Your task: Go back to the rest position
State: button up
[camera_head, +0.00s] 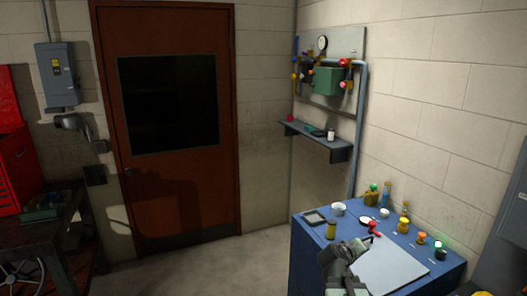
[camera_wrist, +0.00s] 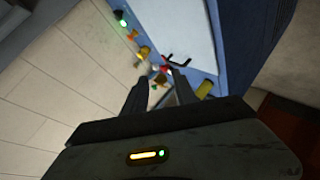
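My gripper (camera_head: 362,243) is above the blue workbench (camera_head: 308,262), beside a pale flat panel (camera_head: 395,268) on its top. In the wrist view, the two fingers of my gripper (camera_wrist: 160,80) stand apart with a gap between them, and I see nothing held. A small red item (camera_head: 373,226) shows just beyond the fingertips in the head view. A thin black bent piece (camera_wrist: 180,61) shows by the right fingertip in the wrist view; whether it touches the finger I cannot tell.
Open floor (camera_head: 230,262) lies left of the bench.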

jog(key=s+a+f+m+g+y+b, duration=0.1)
jog(key=s+a+f+g+y+b, duration=0.2)
jog(key=a+f, duration=0.8)
jog(key=s+a+f+g+y+p, duration=0.1)
jog(key=s+a+g+y, duration=0.1)
jog(key=s+a, duration=0.3)
jog(key=s+a+f+m+g+y, duration=0.1)
jog(key=s+a+f+g+y, duration=0.1)
jog(key=s+a+g+y, duration=0.1)
jog(key=s+a+y, duration=0.1)
jog(key=s+a, duration=0.1)
jog(key=a, duration=0.1)
jog(key=shift+s+a+f+m+p, duration=0.25)
jog(key=shift+a+f+m+p, duration=0.05)
jog(key=shift+p, duration=0.05)
